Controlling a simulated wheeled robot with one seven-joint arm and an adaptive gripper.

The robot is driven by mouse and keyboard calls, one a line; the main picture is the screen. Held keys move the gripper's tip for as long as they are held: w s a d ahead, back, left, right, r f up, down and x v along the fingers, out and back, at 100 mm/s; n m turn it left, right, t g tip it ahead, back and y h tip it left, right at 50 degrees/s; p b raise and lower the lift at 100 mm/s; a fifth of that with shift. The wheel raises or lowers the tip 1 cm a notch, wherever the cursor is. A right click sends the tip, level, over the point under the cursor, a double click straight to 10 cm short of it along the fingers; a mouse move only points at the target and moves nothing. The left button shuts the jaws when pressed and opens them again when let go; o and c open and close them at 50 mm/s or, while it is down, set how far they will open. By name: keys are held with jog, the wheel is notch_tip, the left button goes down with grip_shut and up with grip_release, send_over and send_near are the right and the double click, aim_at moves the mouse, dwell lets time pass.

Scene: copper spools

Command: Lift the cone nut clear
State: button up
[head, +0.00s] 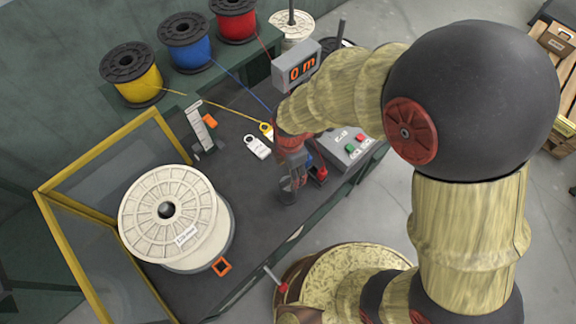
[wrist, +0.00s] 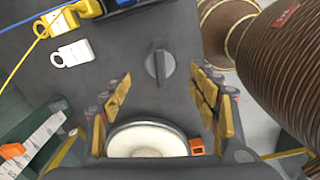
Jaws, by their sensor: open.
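The cone nut, as far as I can tell, is the dark grey round piece with a raised bar across its top (wrist: 160,64) on the dark bench top in the wrist view. In the head view it seems to be the small grey piece (head: 286,191) just below my gripper, partly covered by it. My gripper (head: 292,174) points down over the bench. In the wrist view my gripper (wrist: 161,76) is open, its yellow-padded fingers well apart to the left and right of the nut. Nothing is held. The height gap between fingertips and nut is hard to judge.
A large cream spool (head: 175,215) stands at the bench's left, an orange piece (head: 221,267) beside it. A button box (head: 350,150) and a "0 m" display (head: 302,69) are close to my arm. White tags (head: 256,147) and yellow and blue wires lie behind. A yellow frame (head: 62,205) edges the left.

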aim_at(288, 180)
jog(key=shift+s+a+f+n, duration=0.2)
jog(key=shift+f+n, duration=0.1)
jog(key=shift+f, duration=0.2)
notch_tip(288, 180, down, 7)
jog(key=b, duration=0.5)
jog(key=shift+w+r+b, duration=0.1)
jog(key=shift+r+b, duration=0.1)
jog(key=shift+b, duration=0.15)
jog(key=shift+c, duration=0.2)
jog(key=c, duration=1.5)
grip_shut()
